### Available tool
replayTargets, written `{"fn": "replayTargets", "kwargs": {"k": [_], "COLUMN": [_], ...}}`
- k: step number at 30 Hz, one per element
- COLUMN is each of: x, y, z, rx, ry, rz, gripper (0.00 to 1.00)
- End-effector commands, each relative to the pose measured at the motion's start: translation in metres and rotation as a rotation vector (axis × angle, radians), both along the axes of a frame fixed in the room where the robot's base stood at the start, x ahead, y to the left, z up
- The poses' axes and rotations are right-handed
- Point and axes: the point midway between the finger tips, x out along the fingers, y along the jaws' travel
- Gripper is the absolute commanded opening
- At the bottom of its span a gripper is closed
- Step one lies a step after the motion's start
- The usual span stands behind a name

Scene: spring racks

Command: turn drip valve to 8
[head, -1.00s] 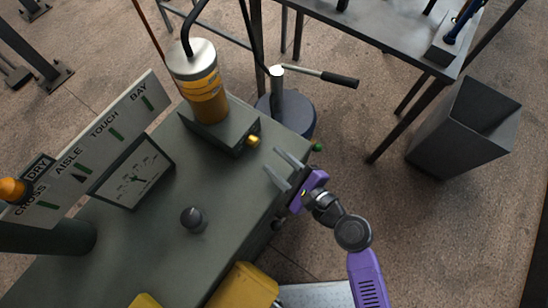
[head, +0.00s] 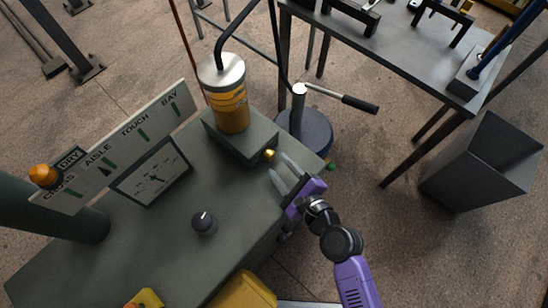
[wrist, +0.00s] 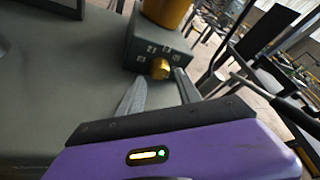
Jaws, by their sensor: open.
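The drip valve is a small brass knob (head: 269,155) on the front of a dark box (head: 240,142) under the yellow oil reservoir (head: 231,100). In the wrist view the brass knob (wrist: 160,68) sits just beyond my fingertips, with small pale marks around it on the box face. The marks are too small to read. My gripper (head: 281,167) is open, its two grey fingers pointing toward the knob and apart from it. In the wrist view my gripper (wrist: 162,85) has its fingers spread either side of the knob's line, with nothing between them.
A black dial knob (head: 204,223) stands on the green bench top (head: 150,245). A lettered panel (head: 125,145) and a gauge (head: 150,172) stand at the left. A round pedestal with a lever (head: 305,130) is behind the box. A grey bin (head: 480,165) stands at right.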

Motion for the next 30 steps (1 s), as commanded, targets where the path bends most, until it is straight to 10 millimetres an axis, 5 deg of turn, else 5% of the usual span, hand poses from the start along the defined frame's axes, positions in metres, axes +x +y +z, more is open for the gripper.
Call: {"fn": "replayTargets", "kwargs": {"k": [9, 19, 25, 30], "x": [0.029, 0.031, 0.031, 0.031], "y": [0.021, 0.022, 0.022, 0.022], "z": [-0.011, -0.013, -0.013, -0.014], "rx": [0.0, -0.001, -0.001, -0.007], "ry": [0.0, 0.001, 0.001, -0.008], "rz": [0.0, 0.0, 0.0, 0.0], "gripper": [0.41, 0.41, 0.02, 0.0]}}
